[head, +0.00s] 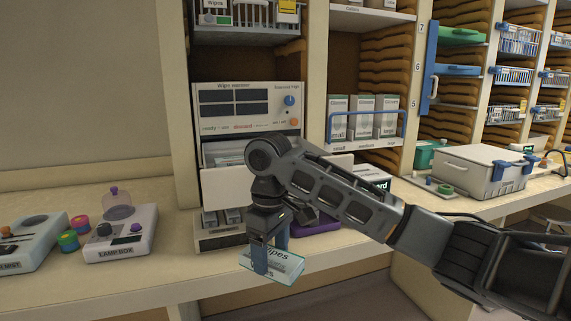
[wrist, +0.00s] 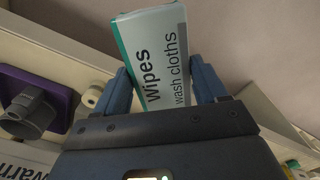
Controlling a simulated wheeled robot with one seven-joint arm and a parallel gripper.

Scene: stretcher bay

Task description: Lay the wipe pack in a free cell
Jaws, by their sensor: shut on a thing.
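My gripper (head: 268,256) is shut on the wipe pack (head: 287,264), a white and teal pack, and holds it tilted in the air in front of the counter's edge. In the wrist view the wipe pack (wrist: 162,60) sits between the two blue fingers, its "Wipes wash cloths" face showing. The wipe warmer (head: 248,90) stands behind, with dark panels and knobs. A white drawer (head: 225,190) stands out below them; its inside is mostly hidden, so I cannot tell which cells are free.
A purple tray (head: 330,226) lies on the counter right of the warmer, partly behind my arm. A lamp box (head: 125,235) and coloured caps (head: 68,240) are at the left. A grey case (head: 475,172) stands at the right. Boxes (head: 362,115) fill a shelf above.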

